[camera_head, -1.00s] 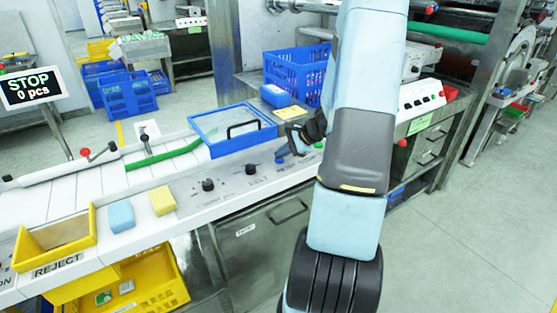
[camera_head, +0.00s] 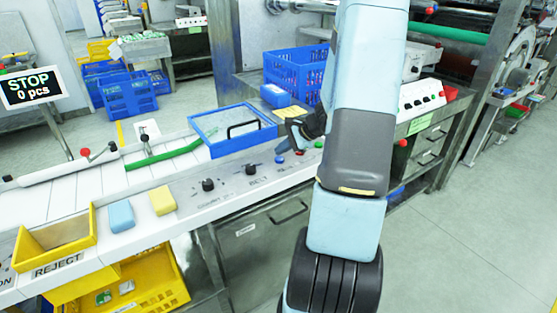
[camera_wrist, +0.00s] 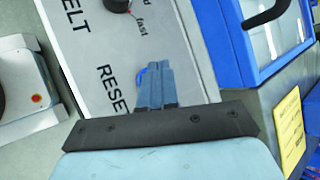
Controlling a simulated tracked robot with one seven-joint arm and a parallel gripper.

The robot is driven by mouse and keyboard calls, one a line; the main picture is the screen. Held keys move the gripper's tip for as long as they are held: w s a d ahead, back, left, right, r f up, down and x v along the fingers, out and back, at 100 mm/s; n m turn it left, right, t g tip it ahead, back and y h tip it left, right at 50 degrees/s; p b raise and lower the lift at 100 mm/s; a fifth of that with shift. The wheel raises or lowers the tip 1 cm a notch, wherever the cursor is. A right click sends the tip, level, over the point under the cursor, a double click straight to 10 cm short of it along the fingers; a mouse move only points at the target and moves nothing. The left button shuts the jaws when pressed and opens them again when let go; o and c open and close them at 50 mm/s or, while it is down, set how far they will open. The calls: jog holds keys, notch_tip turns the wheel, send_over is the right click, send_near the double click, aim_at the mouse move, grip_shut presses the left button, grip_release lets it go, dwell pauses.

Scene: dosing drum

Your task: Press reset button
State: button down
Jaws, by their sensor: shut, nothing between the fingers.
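The blue reset button (camera_head: 280,160) is on the grey control panel, right of the black knobs. In the wrist view the blue button (camera_wrist: 141,76) shows only partly, beside my fingers, with the lettering "RESE" next to it; the rest is hidden behind the fingers. My gripper (camera_head: 295,138) is shut and empty, pointing down near the button. Its closed fingers also show in the wrist view (camera_wrist: 155,80). I cannot tell whether they touch the button.
A red button (camera_head: 300,152) and a green button (camera_head: 319,145) sit right of the reset button. A black knob (camera_head: 250,169) is to its left. A blue-framed lid with a black handle (camera_head: 233,131) lies behind the panel. A display (camera_head: 32,87) reads "STOP 0 pcs".

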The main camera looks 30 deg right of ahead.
aim_at(282, 159)
jog(key=shift+r, duration=2.5)
jog(key=s+a+r+n+g+h, duration=0.1)
jog(key=s+a+r+n, duration=0.35)
jog(key=a+r, duration=0.2)
jog(key=s+a+r+n+g+h, duration=0.1)
jog(key=s+a+r+n+g, duration=0.1)
jog(key=s+a+r+n, duration=0.45)
jog(key=s+a+r+n+t+h, duration=0.1)
jog(key=s+a+r+n+h, duration=0.1)
jog(key=s, duration=0.5)
jog(key=s+a+r+n+t+h, duration=0.1)
jog(key=s+a+r+n+h, duration=0.1)
jog(key=s+a+r+n, duration=0.2)
notch_tip(282, 159, up, 3)
jog(key=s+n, duration=0.1)
jog(key=s, duration=0.1)
jog(key=shift+s+a, duration=0.25)
jog(key=shift+s, duration=0.15)
